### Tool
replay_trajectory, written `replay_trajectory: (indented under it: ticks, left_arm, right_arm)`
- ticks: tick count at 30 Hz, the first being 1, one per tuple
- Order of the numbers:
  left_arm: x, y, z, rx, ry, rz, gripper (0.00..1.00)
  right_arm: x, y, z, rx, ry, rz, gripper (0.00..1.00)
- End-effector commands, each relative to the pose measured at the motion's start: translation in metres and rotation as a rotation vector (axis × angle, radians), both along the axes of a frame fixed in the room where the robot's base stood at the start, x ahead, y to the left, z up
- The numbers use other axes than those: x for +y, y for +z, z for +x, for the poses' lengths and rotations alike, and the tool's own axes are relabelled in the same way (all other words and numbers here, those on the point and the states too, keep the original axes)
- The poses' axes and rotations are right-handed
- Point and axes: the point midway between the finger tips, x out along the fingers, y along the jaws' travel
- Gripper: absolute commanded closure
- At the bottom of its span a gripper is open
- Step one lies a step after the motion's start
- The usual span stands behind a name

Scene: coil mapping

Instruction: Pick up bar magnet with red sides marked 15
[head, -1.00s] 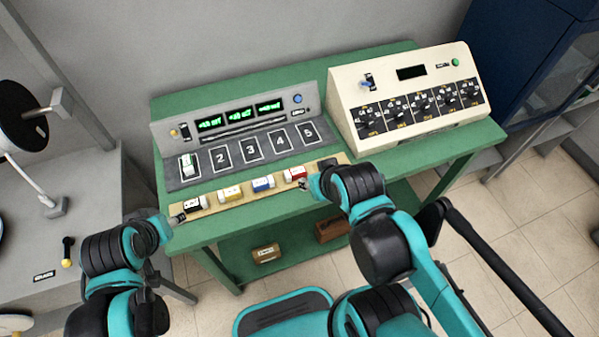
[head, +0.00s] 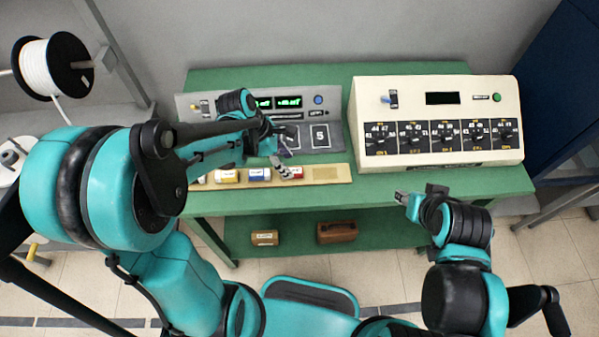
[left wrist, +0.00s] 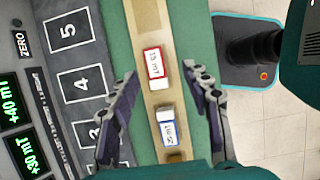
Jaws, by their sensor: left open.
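The red-sided bar magnet with a white label reading "15 mT" (left wrist: 154,66) lies on the tan strip along the bench front. In the head view this red magnet (head: 297,172) shows partly beside my left gripper (head: 281,160). My left gripper is open and empty above the strip. In the left wrist view its two fingers (left wrist: 160,76) stand on either side of the strip, with the red magnet between and slightly beyond the tips. My right gripper (head: 403,197) is off the bench's front edge, right of the strip; its jaws are too small to read.
A blue-sided magnet (left wrist: 167,130) lies close to the red one, and a yellow one (head: 228,176) is farther left. A panel with numbered slots (left wrist: 79,87) is behind the strip. A cream dial box (head: 438,90) stands right. My left arm hides the bench's left part.

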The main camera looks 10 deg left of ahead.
Motion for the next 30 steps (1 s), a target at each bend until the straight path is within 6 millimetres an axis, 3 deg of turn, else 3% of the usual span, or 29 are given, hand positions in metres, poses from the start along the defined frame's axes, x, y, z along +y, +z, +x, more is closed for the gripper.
replay_trajectory:
  ticks: [12,20,26,30]
  left_arm:
    - [-0.006,-0.054,0.011,-0.003,-0.003,0.002,0.52]
    - [-0.008,-0.056,0.011,-0.003,-0.002,0.002,0.52]
    - [-0.008,-0.056,0.011,-0.003,-0.002,0.002,1.00]
    - [-0.008,-0.056,0.011,-0.003,-0.002,0.002,1.00]
  right_arm:
    - [0.000,-0.025,0.000,0.000,0.000,0.000,0.60]
    - [0.000,-0.024,0.000,0.000,0.000,0.000,0.60]
    - [0.000,-0.024,0.000,0.000,0.000,0.000,0.60]
    - [0.000,-0.024,0.000,0.000,0.000,0.000,0.60]
